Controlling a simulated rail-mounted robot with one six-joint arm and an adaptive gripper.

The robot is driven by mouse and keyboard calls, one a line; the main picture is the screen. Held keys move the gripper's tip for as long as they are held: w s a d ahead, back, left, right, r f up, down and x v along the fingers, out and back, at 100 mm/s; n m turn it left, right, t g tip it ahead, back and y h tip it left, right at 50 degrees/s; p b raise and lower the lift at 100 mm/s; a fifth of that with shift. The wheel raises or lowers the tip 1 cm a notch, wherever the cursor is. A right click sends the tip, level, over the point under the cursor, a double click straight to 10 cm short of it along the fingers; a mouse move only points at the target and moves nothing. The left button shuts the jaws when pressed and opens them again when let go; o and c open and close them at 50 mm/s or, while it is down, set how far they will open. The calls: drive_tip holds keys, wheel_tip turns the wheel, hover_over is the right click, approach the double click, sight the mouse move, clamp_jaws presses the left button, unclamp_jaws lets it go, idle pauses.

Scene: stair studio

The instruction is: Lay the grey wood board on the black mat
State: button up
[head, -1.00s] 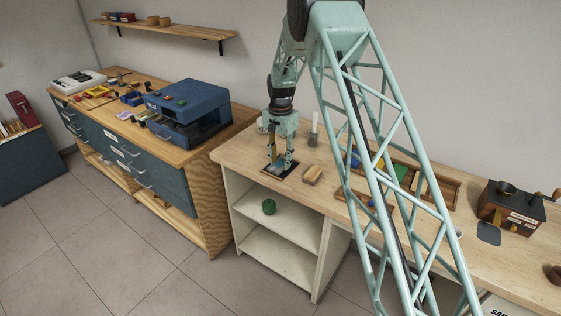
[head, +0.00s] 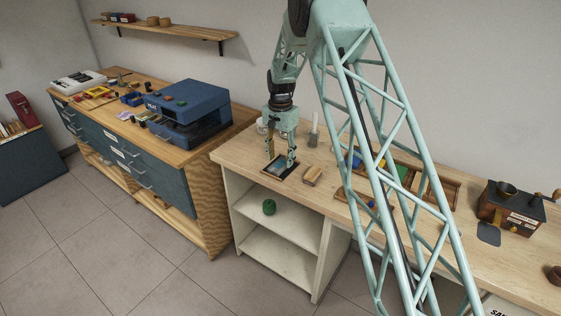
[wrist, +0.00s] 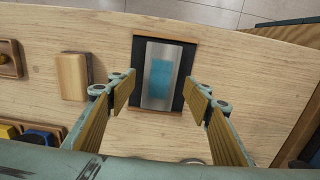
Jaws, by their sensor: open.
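The grey wood board (wrist: 147,85) lies flat on the black mat (wrist: 190,58) in the wrist view, with a light blue patch on its top. Dark mat strips show along both its long sides. In the head view the board (head: 279,168) and mat are small, near the front edge of the light worktop. My gripper (wrist: 160,88) is open, one finger on each side of the board and apart from it. In the head view my gripper (head: 280,160) points down just above the mat.
A tan wood block (wrist: 73,76) lies beside the mat. A wooden tray with coloured pieces (head: 403,173) stands further right on the worktop. A blue machine (head: 188,110) stands on the left bench. The worktop's front edge is close to the mat.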

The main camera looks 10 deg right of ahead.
sight(281, 164)
wheel_tip(281, 164, up, 10)
idle(0.6)
idle(0.6)
drive_tip(key=shift+r, duration=0.1)
